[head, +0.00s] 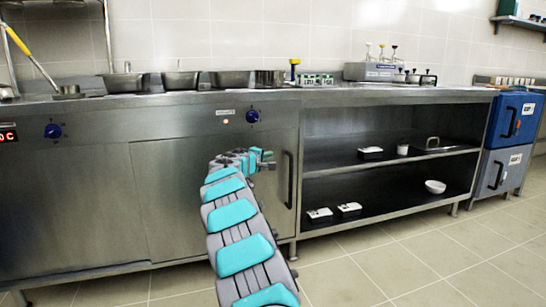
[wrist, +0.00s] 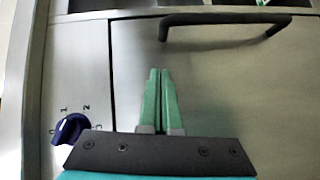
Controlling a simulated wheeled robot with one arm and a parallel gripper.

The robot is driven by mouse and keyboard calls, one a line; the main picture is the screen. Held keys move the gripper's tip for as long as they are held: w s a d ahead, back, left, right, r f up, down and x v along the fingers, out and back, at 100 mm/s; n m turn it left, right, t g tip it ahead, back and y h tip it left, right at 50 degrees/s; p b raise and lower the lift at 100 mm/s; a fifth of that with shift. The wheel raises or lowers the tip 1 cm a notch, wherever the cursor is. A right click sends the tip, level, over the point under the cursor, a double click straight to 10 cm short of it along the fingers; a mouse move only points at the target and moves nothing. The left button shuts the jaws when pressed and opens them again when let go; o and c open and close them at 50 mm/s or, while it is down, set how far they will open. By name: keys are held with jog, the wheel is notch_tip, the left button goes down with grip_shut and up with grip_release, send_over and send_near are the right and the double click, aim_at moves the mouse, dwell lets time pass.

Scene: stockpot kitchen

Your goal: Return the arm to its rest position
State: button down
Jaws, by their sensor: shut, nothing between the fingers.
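My arm reaches forward from the bottom of the head view, with teal and grey links. My gripper (head: 267,160) is at its far end, in front of the steel cabinet door (head: 215,200). In the wrist view my gripper (wrist: 160,72) shows two green fingers close together, shut and empty. The fingers point toward the black door handle (wrist: 225,20), with a gap between them and it. The handle also shows in the head view (head: 290,180), just right of the gripper.
A blue knob (wrist: 70,128) is left of the fingers. Steel pans (head: 180,80) stand on the counter (head: 350,93) above. Blue and grey boxes (head: 515,120) stand at right. The tiled floor (head: 420,265) is clear at the right.

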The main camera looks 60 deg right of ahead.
jog(key=shift+v, duration=2.45)
jog(key=s+a+r+m+g+y, duration=0.1)
jog(key=s+a, duration=0.1)
jog(key=a, duration=0.3)
jog(key=s+a+m+g+y+p, duration=0.1)
jog(key=s+a+m, duration=0.15)
jog(key=a, duration=0.25)
jog(key=s+a+r+m+y, duration=0.1)
jog(key=s+a, duration=0.1)
jog(key=a, duration=0.4)
jog(key=s+a+f+y+p, duration=0.1)
jog(key=s+a+f+y, duration=0.25)
jog(key=a, duration=0.65)
jog(key=s+a+f+y, duration=0.2)
jog(key=s+a+f, duration=0.25)
jog(key=a, duration=0.65)
jog(key=s+a+f+y+p, duration=0.1)
jog(key=s+a+f+y, duration=0.3)
jog(key=a, duration=0.6)
jog(key=s+a+f+n+g+y+b, duration=0.2)
jog(key=s+a+f, duration=0.3)
jog(key=s+a, duration=0.4)
jog(key=s+a+f+n+g+y+b, duration=0.15)
jog(key=s+a+f, duration=0.25)
jog(key=s+a, duration=0.55)
jog(key=s+p+v, duration=0.3)
jog(key=p+v, duration=1.1)
jog(key=p, duration=0.1)
jog(key=shift+d+r, duration=0.2)
jog(key=shift+r, duration=0.3)
